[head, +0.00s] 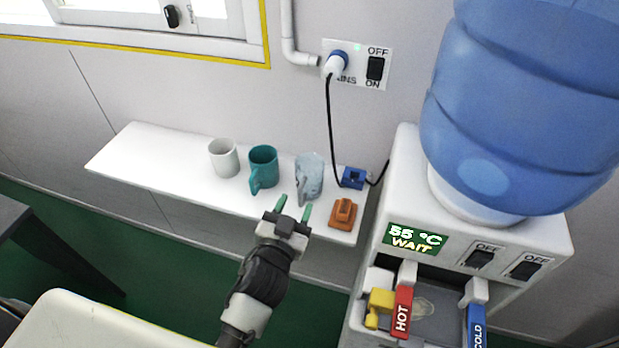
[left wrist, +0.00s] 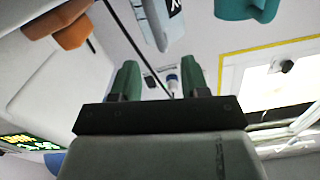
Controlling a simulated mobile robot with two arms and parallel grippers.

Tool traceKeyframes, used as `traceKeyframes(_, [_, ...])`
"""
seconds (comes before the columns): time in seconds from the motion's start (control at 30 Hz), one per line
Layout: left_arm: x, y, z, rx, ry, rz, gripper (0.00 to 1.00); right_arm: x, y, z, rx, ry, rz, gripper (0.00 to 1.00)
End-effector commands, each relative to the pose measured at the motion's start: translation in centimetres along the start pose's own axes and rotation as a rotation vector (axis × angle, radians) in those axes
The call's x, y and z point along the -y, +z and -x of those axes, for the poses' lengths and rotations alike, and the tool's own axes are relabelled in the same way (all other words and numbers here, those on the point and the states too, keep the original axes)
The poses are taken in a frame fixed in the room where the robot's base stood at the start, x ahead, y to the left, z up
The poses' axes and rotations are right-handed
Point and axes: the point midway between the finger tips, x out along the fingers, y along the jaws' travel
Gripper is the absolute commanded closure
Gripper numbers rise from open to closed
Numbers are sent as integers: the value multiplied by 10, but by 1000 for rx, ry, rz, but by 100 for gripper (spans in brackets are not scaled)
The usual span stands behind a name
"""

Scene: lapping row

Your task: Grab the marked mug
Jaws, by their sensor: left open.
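Three mugs stand upright in a row on a white wall shelf (head: 137,155): a whitish mug (head: 224,158) at the left, a teal mug (head: 263,167) in the middle and a pale blue-grey mug (head: 311,177) at the right. In the left wrist view the pale mug (left wrist: 152,20) shows a black mark on a white patch, partly cut off by the top edge. The teal mug (left wrist: 247,9) is also cut off there. My left gripper (head: 293,209), with green fingertips, is open and empty at the shelf's front edge, just in front of the pale mug. My right gripper is not in view.
A water dispenser (head: 407,170) with a big blue bottle (head: 520,110) stands at the right. The shelf's left end is bare.

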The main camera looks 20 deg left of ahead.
Motion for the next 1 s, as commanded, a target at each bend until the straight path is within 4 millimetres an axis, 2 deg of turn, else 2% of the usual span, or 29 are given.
traceKeyframes(0.23, [2, -2, -20, 0, 0, -3, 55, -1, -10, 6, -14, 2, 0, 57])
traceKeyframes(0.5, [3, -2, -57, 0, 0, -1, 55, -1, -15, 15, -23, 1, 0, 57])
traceKeyframes(0.8, [3, 0, -62, 2, 0, 0, 55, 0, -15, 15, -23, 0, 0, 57])
traceKeyframes(0.87, [3, 0, -61, 2, 0, 0, 62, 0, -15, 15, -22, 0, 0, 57])
traceKeyframes(1.0, [3, 0, -61, 2, 0, 0, 84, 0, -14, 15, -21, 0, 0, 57])
